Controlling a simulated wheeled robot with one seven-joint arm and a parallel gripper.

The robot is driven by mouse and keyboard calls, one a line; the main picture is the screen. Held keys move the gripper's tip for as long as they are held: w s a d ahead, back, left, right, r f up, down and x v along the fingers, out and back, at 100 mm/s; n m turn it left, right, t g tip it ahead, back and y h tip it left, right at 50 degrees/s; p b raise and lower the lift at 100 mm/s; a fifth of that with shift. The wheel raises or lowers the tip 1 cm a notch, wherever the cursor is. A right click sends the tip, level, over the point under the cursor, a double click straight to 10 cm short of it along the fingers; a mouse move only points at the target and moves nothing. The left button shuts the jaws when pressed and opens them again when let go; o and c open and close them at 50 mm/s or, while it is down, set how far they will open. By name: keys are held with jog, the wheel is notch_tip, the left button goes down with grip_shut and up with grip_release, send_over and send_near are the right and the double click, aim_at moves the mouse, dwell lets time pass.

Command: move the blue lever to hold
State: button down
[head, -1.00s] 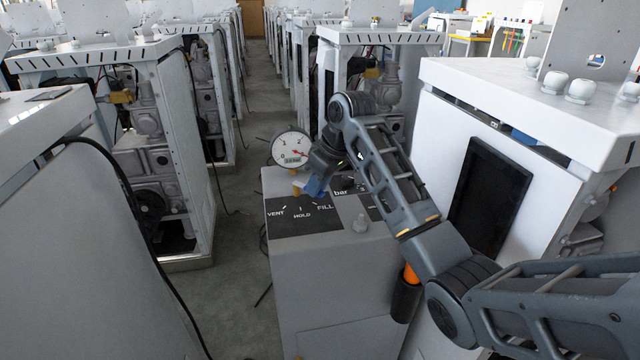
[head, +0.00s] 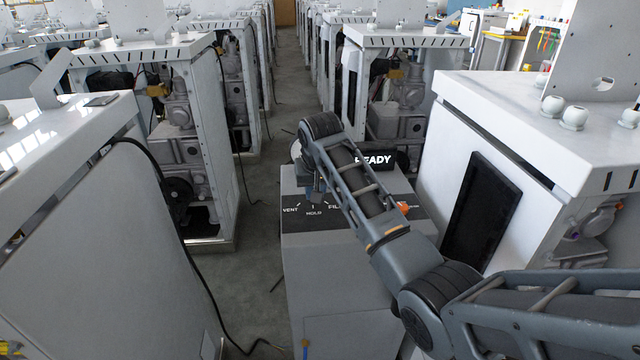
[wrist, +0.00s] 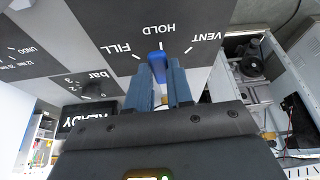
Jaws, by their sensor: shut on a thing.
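The blue lever (wrist: 157,62) shows in the wrist view with its tip at the HOLD mark (wrist: 160,29), between FILL and VENT. My gripper (wrist: 160,84) is shut on the lever, with a finger on each side of it. The lever's lower part is hidden between the fingers and the gripper body. In the head view, my gripper (head: 316,190) is over the dark panel of the grey dispenser (head: 335,260), and the lever can hardly be told from it. The VENT and HOLD labels are readable there, while FILL is partly covered by my arm.
A black sign reading READY (head: 381,158) stands behind the panel. An orange-red part (head: 403,208) is right of my arm. A white cabinet (head: 540,130) stands close on the right, another (head: 90,230) on the left. The aisle floor (head: 262,220) has loose cables.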

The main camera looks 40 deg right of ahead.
jog(key=shift+w+a+m, duration=0.15)
jog(key=shift+a+m, duration=0.05)
jog(key=shift+m, duration=0.2)
jog(key=c, duration=1)
grip_release()
jog(key=v, duration=0.7)
jog(key=shift+r, duration=0.4)
jog(key=shift+a, duration=0.1)
